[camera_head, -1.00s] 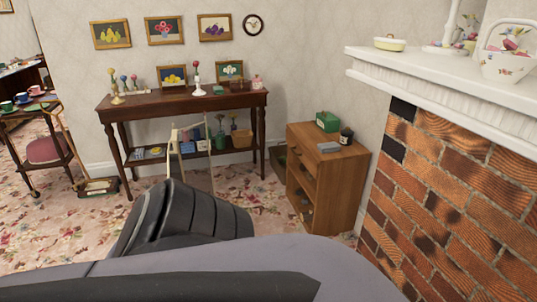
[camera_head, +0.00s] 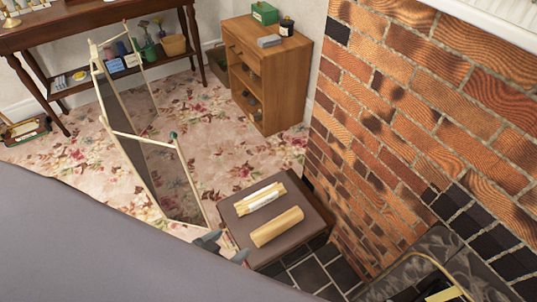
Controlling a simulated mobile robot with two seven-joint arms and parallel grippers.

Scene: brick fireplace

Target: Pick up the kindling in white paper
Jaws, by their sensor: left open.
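The kindling in white paper (camera_head: 260,198) is a small pale bundle with a white band around its middle. It lies on a brown-topped box (camera_head: 239,229) beside the brick fireplace. A second, plain tan bundle (camera_head: 277,227) lies next to it, nearer to me. My left gripper (camera_head: 224,248) is open and empty at the near left edge of the box. It is apart from both bundles, and my grey arm hides most of it. My right gripper is not in view.
A folding mesh fire screen (camera_head: 170,170) stands on the floral carpet just left of the box. The brick fireplace wall (camera_head: 400,120) rises to the right, above dark hearth tiles (camera_head: 310,275). A wooden cabinet (camera_head: 262,75) stands behind.

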